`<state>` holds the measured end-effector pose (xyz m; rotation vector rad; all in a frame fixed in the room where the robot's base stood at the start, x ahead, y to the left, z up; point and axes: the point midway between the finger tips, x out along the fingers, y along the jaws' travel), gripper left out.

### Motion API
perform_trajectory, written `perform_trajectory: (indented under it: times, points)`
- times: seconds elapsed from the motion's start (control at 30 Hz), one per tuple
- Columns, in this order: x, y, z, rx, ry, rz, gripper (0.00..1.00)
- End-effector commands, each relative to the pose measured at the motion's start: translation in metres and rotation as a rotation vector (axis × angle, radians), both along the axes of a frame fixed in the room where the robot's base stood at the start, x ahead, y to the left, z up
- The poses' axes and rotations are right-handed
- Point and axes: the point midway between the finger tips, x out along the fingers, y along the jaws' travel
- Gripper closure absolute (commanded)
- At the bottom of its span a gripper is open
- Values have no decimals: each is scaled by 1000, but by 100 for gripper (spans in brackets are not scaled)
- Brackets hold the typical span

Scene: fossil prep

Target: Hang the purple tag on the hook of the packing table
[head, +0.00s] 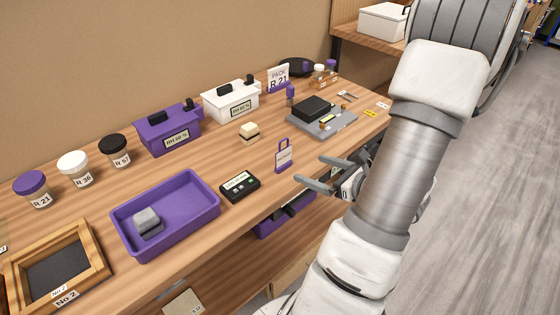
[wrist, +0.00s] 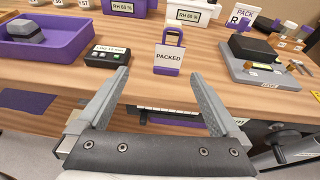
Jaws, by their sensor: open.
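The purple tag (head: 284,158) stands upright near the front edge of the packing table (head: 222,228). It has a loop handle on top and a white face. In the wrist view the tag (wrist: 168,60) reads "PACKED" and shows just beyond and between my fingertips. My gripper (head: 309,171) is open and empty, to the right of the tag in the head view and apart from it. I cannot make out the hook in either view.
A small black device (head: 240,187) lies left of the tag, beside a purple tray (head: 203,218) holding a grey block (head: 147,220). A grey scale (head: 322,120) stands behind right. Purple and white boxes (head: 168,130) line the back. A purple drawer or bin (head: 270,222) shows under the tabletop.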

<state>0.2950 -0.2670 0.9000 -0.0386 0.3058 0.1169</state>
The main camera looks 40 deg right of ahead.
Motion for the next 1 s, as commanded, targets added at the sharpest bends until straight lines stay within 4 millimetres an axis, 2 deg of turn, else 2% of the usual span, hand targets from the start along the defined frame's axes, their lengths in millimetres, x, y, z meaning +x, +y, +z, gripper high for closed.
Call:
perform_trajectory:
  times: [0.07,0.17,0.6,0.7,1.0]
  points:
    - [-1,-7,-7,18,-5,-34,0]
    - [9,-8,-12,25,-7,-44,0]
    - [95,0,-39,23,-6,-40,0]
    - [106,0,-42,21,-5,-41,0]
    - [123,-1,-51,22,-5,-41,0]
